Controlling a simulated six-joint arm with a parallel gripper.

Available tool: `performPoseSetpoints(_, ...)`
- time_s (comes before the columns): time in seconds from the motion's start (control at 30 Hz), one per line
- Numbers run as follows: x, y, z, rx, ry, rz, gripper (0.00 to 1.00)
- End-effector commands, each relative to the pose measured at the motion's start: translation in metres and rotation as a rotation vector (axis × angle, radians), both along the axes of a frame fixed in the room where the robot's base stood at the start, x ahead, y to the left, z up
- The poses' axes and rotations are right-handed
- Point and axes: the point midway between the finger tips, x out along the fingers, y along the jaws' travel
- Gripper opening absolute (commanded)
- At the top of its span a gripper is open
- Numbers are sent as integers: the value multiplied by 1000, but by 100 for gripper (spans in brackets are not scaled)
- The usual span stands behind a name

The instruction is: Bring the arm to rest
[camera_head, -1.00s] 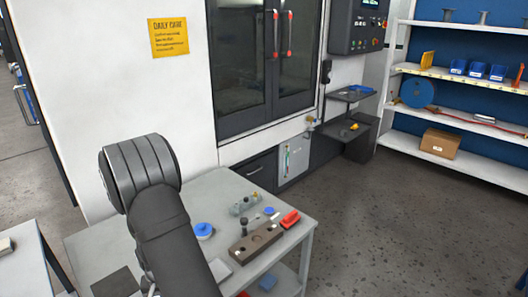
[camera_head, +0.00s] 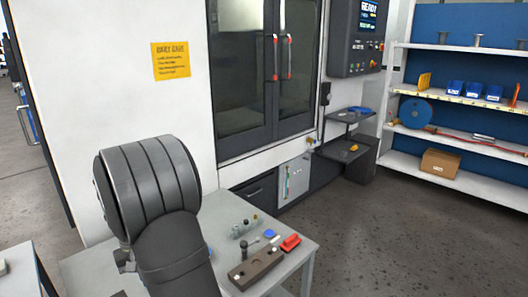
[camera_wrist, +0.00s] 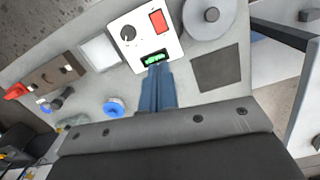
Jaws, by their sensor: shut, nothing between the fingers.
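My gripper (camera_wrist: 157,88) shows in the wrist view as two blue-grey fingers lying together, shut and empty. Their tips point at a white panel box (camera_wrist: 147,35) with a black knob, a red rectangle and a green part. The tips overlap the box's near edge in the picture; I cannot tell whether they touch it. In the head view my own dark arm rises at lower left and hides the left part of the table (camera_head: 296,262). The gripper itself is hidden there.
A brown block (camera_head: 256,268), a red piece (camera_head: 290,242) and small fittings lie on the table. The wrist view adds a blue round piece (camera_wrist: 114,107), a grey disc (camera_wrist: 208,18) and a dark square (camera_wrist: 217,68). A machine cabinet (camera_head: 240,90) stands behind; shelves (camera_head: 455,100) are at right.

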Motion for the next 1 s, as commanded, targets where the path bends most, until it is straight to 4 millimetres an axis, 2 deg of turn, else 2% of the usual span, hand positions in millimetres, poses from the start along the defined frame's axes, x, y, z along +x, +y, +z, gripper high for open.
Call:
performPoseSetpoints(0.1,3,3,20,-5,13,63,0)
performPoseSetpoints(0.3,5,5,40,-12,29,128,0)
performPoseSetpoints(0.67,5,6,45,-15,35,145,0)
performPoseSetpoints(0.77,12,5,43,-7,27,143,16)
performPoseSetpoints(0.9,55,4,37,46,-33,144,43)
performPoseSetpoints(1.0,70,3,34,64,-56,149,63)
